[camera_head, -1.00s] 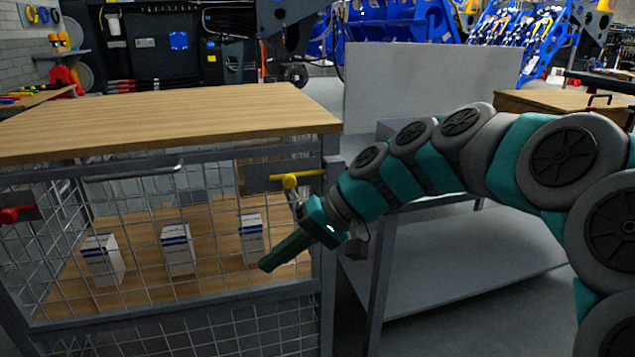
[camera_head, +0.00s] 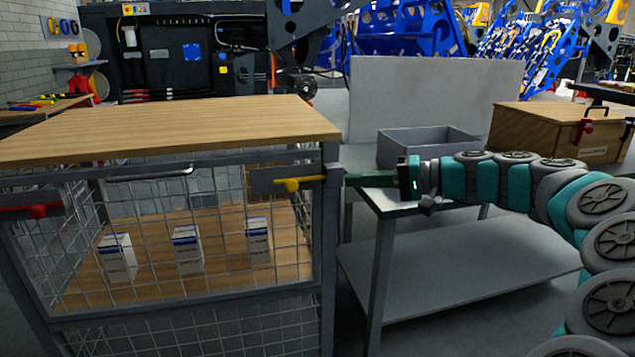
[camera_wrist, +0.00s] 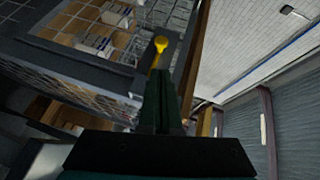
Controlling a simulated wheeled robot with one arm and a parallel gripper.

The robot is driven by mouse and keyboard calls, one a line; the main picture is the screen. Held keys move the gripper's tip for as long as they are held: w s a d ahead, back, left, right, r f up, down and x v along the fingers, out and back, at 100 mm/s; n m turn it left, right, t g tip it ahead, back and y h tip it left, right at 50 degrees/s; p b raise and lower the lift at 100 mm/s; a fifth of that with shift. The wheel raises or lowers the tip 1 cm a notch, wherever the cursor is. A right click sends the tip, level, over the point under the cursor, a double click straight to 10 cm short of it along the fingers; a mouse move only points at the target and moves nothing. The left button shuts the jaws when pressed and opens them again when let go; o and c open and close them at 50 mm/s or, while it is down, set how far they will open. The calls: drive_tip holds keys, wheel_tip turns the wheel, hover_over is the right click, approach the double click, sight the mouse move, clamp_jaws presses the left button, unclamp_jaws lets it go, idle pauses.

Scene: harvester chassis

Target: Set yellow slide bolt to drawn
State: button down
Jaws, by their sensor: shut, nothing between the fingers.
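The yellow slide bolt (camera_head: 300,183) is mounted on a dark plate at the upper right of the wire-mesh cage front. Its rod lies level, with a yellow knob at its left part and its right end by the cage's corner post. My gripper (camera_head: 350,180) is just right of that post, pointing left, level with the bolt. In the wrist view the yellow bolt (camera_wrist: 160,46) shows just beyond the tips of my gripper (camera_wrist: 158,75). The fingers are together and empty. I cannot tell whether the tips touch the rod's end.
A red-handled bolt (camera_head: 40,210) sits at the cage's left. The cage (camera_head: 200,309) has a wooden top (camera_head: 170,125) and several white boxes inside. On the right stand a grey table (camera_head: 460,250) with a grey bin (camera_head: 425,142), and a wooden chest (camera_head: 550,130).

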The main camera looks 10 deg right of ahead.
sight(313, 182)
drive_tip(key=p+x, duration=0.1)
drive_tip(key=x, duration=0.9)
drive_tip(key=shift+a+b, duration=0.85)
drive_tip(key=shift+a, duration=1.95)
drive_tip(key=shift+s, duration=0.1)
